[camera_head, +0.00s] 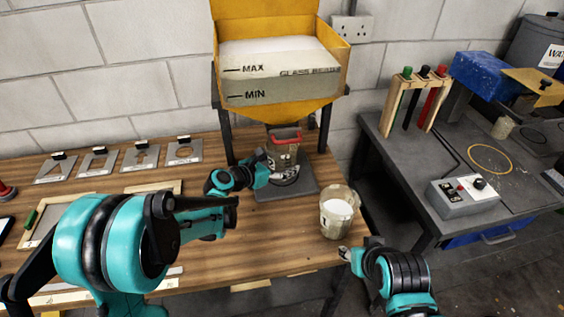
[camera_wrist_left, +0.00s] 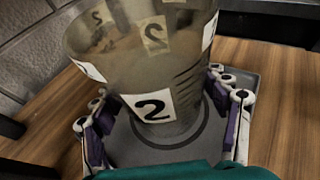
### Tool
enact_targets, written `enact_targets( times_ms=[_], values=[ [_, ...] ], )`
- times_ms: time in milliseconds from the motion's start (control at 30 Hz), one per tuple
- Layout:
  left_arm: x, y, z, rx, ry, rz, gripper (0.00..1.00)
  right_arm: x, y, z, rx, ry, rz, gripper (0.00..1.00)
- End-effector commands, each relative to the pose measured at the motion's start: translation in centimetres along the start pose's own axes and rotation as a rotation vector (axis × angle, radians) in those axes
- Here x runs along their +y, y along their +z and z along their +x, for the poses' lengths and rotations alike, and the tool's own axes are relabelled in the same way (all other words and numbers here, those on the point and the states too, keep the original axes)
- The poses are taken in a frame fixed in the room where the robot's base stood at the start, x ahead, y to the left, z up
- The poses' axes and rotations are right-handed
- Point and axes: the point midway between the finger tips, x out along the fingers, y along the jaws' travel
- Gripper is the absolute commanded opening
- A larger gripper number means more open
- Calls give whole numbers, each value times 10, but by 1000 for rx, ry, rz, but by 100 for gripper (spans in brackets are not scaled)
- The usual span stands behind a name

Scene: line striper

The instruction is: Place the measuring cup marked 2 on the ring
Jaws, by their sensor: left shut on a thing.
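The measuring cup marked 2 (camera_wrist_left: 150,75) is a smoky clear cup with white number labels. In the left wrist view my left gripper (camera_wrist_left: 168,118) has a finger on each side of it and is shut on it. In the head view the cup (camera_head: 284,156) is upright under the yellow hopper, with my left gripper (camera_head: 280,174) at its lower part. Below it is a grey plate (camera_head: 308,189) with a dark ring (camera_wrist_left: 205,135) around the cup's base; I cannot tell whether the base touches. A yellow ring (camera_head: 474,154) lies on the right bench. My right gripper (camera_head: 345,254) is near the front edge.
Another cup (camera_head: 334,222) with white contents stands right of the plate, close to my right gripper. The yellow hopper (camera_head: 320,112) is overhead. A control box (camera_head: 462,198) and a rack of coloured handles (camera_head: 397,100) are on the right bench. Stencil plates (camera_head: 140,157) lie at back left.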

Motion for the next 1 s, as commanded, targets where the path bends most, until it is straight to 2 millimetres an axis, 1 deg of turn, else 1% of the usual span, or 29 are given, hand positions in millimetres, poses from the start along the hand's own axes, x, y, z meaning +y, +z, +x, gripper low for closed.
enact_targets(
  times_ms=[67,100,167,467,567,667,1000],
  values=[
    [0,-3,1,0,0,0,16,0,2,2,0,0,0,40],
    [0,-3,1,0,0,0,79,0,2,2,0,0,0,40],
    [0,-2,1,0,0,0,95,0,1,2,0,0,0,40],
    [0,-2,1,0,0,0,95,0,1,2,0,0,0,40],
    [0,2,0,0,0,0,95,0,-1,-1,0,0,0,40],
    [1,2,-13,0,3,0,95,0,-3,-4,0,0,0,40],
    [2,3,-87,0,4,-1,95,0,-16,-22,0,0,0,40]
  ],
)
